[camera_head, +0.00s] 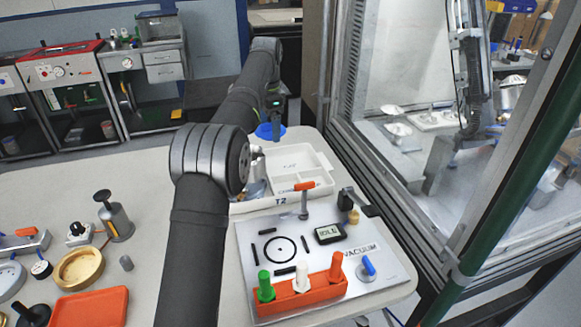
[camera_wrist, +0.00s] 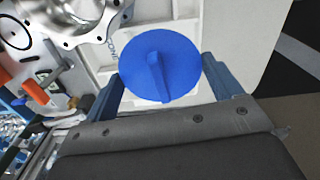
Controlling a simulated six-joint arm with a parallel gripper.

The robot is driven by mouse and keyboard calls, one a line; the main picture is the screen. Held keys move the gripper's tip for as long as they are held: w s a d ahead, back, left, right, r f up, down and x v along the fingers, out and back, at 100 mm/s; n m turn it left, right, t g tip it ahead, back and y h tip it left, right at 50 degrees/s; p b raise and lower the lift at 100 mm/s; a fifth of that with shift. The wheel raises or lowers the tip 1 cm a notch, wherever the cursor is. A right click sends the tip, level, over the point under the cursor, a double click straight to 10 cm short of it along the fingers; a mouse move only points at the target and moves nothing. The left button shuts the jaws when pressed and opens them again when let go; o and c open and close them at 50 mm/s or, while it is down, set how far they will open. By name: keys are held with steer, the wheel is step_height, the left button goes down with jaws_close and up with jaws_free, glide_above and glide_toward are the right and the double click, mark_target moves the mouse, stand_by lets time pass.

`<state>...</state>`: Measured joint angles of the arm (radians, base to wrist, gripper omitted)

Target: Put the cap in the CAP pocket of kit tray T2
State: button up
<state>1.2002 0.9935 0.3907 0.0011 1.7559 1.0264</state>
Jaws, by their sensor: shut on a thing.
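The cap is a round blue disc with a raised grip bar (camera_wrist: 160,78), and it fills the middle of the wrist view. My gripper (camera_wrist: 163,88) is shut on it, with a blue finger on each side. In the head view the blue cap (camera_head: 270,132) shows at the far end of my arm, beyond the tray. Kit tray T2 (camera_head: 325,160) is white, with shallow pockets. Part of a white tray surface (camera_wrist: 108,62) shows under the cap in the wrist view. The cap hides what lies below it, and I cannot read a CAP label.
A silver flanged housing (camera_wrist: 72,22) is close to the cap's upper left in the wrist view. A grey VACUUM panel (camera_head: 375,275) with an orange block of plugs (camera_head: 302,290) stands in front of the tray. A glass-walled machine frame (camera_head: 400,205) borders the table's right edge.

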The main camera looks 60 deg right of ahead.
steer(key=s+f+m, duration=0.1)
steer(key=s+f, duration=0.1)
steer(key=s, duration=1.1)
glide_above(282, 168)
step_height(282, 168, down, 7)
steer(key=shift+w+f, duration=0.1)
steer(key=shift+f, duration=1.9)
steer(key=shift+f, duration=0.2)
steer(key=o, duration=0.7)
step_height(282, 168, up, 12)
steer(key=shift+r, duration=0.2)
